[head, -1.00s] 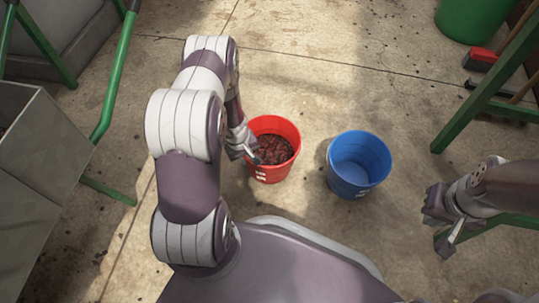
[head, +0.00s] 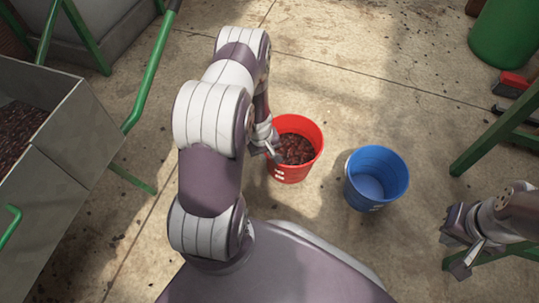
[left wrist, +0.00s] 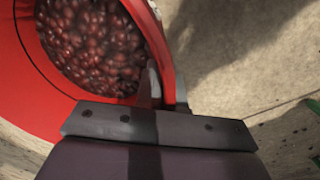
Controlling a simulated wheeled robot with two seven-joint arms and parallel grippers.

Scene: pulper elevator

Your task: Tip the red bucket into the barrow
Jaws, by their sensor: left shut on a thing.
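The red bucket (head: 320,150) is upright and partly filled with dark red coffee cherries (head: 296,149). My left gripper (head: 271,151) is shut on its left rim in the head view. In the left wrist view the fingers (left wrist: 165,90) pinch the bucket wall (left wrist: 25,75), one inside and one outside. I cannot tell whether the bucket touches the floor. The grey metal barrow (head: 62,135) stands at the left edge, with dark cherries (head: 18,130) in its tray. My right gripper (head: 456,254) is open and empty at the lower right.
A blue bucket (head: 398,185), seemingly empty, stands right of the red one. Green bars (head: 150,70) rise beside the barrow. A green bin (head: 505,35) and green legs (head: 500,130) are at the right. Concrete floor between barrow and red bucket is mostly clear, with scattered bits.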

